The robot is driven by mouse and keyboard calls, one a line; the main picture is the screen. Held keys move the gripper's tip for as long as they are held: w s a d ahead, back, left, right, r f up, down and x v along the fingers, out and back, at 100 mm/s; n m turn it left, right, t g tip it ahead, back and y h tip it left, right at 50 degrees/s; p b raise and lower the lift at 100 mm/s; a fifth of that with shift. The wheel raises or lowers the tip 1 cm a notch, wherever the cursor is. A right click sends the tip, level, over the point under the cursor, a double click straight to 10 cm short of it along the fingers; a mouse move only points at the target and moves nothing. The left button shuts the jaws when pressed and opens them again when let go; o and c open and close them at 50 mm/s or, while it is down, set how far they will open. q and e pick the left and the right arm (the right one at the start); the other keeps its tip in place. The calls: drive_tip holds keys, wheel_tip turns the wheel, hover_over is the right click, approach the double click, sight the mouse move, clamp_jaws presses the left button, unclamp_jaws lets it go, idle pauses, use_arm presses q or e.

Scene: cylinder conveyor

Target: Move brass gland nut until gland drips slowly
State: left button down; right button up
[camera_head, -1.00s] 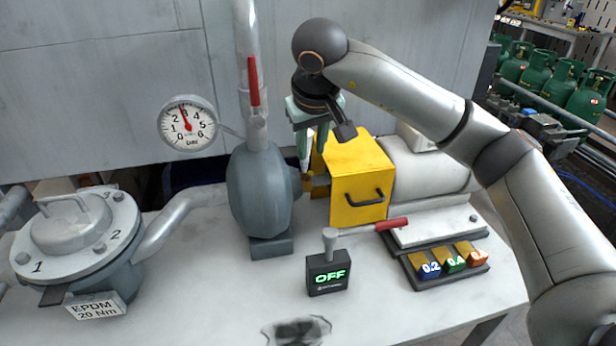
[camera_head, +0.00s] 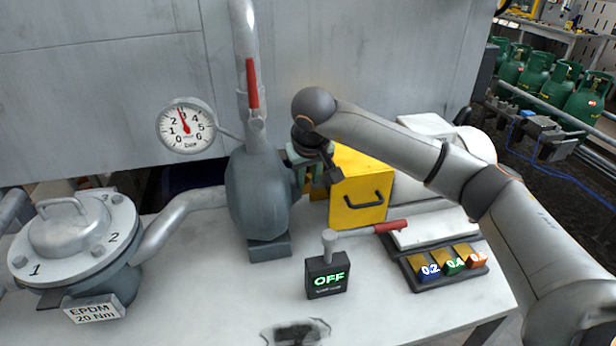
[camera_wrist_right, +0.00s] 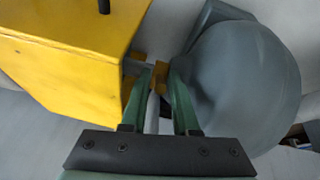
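The brass gland nut (camera_wrist_right: 160,78) sits on the shaft between the grey pump body (camera_wrist_right: 245,85) and the yellow box (camera_wrist_right: 65,60) in the right wrist view. My right gripper (camera_wrist_right: 163,75) points down at it, with its two green fingers apart, one on each side of the nut. Firm contact cannot be made out. In the head view my right gripper (camera_head: 312,172) is beside the grey pump (camera_head: 257,195) and mostly hides the nut. Any drip at the gland is hidden. My left gripper is not in view.
The yellow box (camera_head: 358,190) with a black handle stands close on the right. A red-handled lever box reading OFF (camera_head: 327,278) is in front. A gauge (camera_head: 187,127) reads near 3. Numbered blocks (camera_head: 430,270) sit on the right.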

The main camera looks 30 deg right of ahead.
clamp_jaws()
idle(1.2)
